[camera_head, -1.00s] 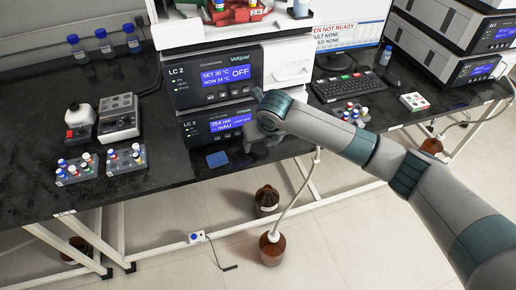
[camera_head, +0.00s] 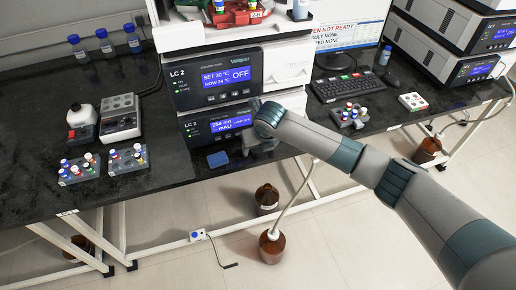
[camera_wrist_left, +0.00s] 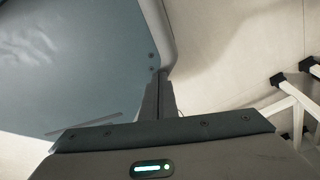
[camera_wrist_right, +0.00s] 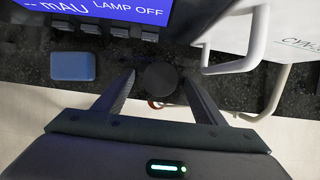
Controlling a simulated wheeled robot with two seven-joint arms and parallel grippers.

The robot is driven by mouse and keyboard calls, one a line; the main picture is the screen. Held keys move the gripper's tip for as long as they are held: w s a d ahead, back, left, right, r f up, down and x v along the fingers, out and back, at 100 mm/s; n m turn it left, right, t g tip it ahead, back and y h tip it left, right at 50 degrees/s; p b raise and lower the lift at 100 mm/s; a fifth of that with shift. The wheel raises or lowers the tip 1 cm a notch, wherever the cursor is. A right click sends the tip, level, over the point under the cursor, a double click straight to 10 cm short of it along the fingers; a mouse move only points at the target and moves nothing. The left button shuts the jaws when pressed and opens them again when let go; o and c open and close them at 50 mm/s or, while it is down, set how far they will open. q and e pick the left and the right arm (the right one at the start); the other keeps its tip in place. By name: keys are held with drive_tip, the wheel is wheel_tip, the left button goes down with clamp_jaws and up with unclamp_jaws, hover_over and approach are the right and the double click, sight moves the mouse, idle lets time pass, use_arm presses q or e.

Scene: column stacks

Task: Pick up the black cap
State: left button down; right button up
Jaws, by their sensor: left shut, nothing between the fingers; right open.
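A round black cap (camera_wrist_right: 159,78) shows in the right wrist view, seen from above, near the dark worktop's front edge. A thin reddish-brown curve shows just below it. My right gripper (camera_wrist_right: 157,86) is open, with one finger on each side of the cap and a visible gap on both sides. In the head view the right gripper (camera_head: 256,141) is in front of the lower LC 2 unit, and I cannot make out the cap there. My left gripper (camera_wrist_left: 167,96) is shut and empty in the left wrist view, away from the worktop.
A blue block (camera_head: 218,159) lies left of the right gripper on the worktop (camera_head: 170,185). The LC 2 unit (camera_head: 218,126) stands close behind. A white handle-like frame (camera_wrist_right: 238,66) is right of the cap. Vial racks (camera_head: 127,159) stand further left.

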sight(259, 150)
use_arm(q)
drive_tip(key=shift+w, duration=0.1)
use_arm(e)
drive_tip(key=c, duration=1.1)
drive_tip(key=shift+r, duration=0.1)
